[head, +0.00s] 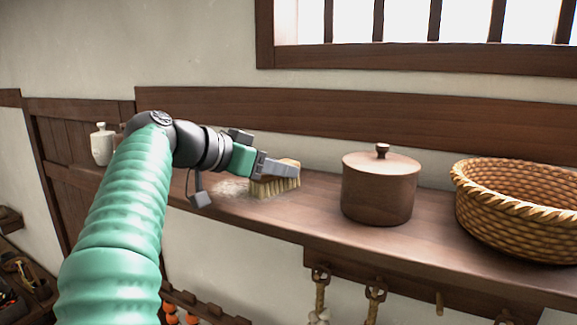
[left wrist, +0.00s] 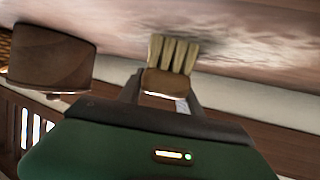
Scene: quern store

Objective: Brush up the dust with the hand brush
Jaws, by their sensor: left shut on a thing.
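My left gripper (head: 284,168) reaches in from the left and is shut on the hand brush (head: 274,187), which has pale tan bristles pointing down. The brush is over the wooden shelf (head: 310,215), at the right edge of a pale patch of dust (head: 228,188). I cannot tell whether the bristle tips touch the wood. In the left wrist view the brush (left wrist: 173,53) sits between the finger tips, and the grey dust (left wrist: 225,30) is spread beyond and right of the bristles. My right gripper is not in view.
A lidded brown pot (head: 380,190) stands right of the brush, with a woven basket (head: 515,212) further right. A pale jug (head: 102,145) stands at the shelf's left end. Tied bundles (head: 320,295) hang below the shelf. Bare shelf lies between brush and pot.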

